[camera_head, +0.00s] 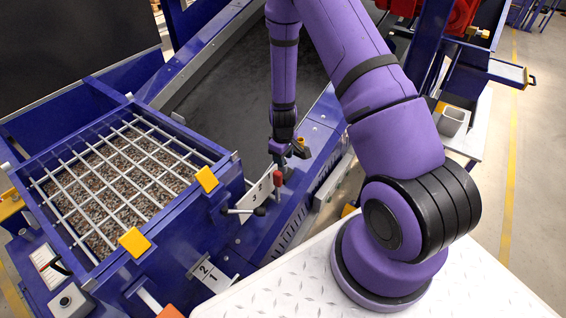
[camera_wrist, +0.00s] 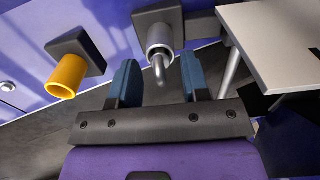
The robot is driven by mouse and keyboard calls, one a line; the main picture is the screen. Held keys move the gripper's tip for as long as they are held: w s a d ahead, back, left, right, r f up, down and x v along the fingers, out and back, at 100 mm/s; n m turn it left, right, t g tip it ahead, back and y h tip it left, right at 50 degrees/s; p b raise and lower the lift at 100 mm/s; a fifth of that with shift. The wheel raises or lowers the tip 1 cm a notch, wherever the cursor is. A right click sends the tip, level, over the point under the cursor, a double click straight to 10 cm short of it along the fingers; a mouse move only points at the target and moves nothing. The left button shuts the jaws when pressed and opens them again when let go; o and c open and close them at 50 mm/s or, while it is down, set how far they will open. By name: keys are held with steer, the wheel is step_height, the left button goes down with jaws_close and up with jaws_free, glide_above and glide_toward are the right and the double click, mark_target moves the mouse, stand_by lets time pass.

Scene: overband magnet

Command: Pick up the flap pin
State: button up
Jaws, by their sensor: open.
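What looks like the flap pin (camera_wrist: 159,68) is a grey metal pin with a bent or looped end, seated in a grey round socket (camera_wrist: 160,35) on a dark square block. My gripper (camera_wrist: 158,84) is open, its two blue fingers either side of the pin's end in the wrist view. I cannot tell whether either finger touches it. In the head view my gripper (camera_head: 280,158) hangs by the blue frame beside the dark belt, and the pin cannot be made out there.
A yellow tube (camera_wrist: 65,76) on a second dark block stands left of the fingers. A pale plate (camera_wrist: 280,45) lies close on the right.

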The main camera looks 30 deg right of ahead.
steer(key=shift+f, duration=0.25)
steer(key=shift+c, duration=0.4)
jaws_close()
steer(key=shift+r, duration=0.15)
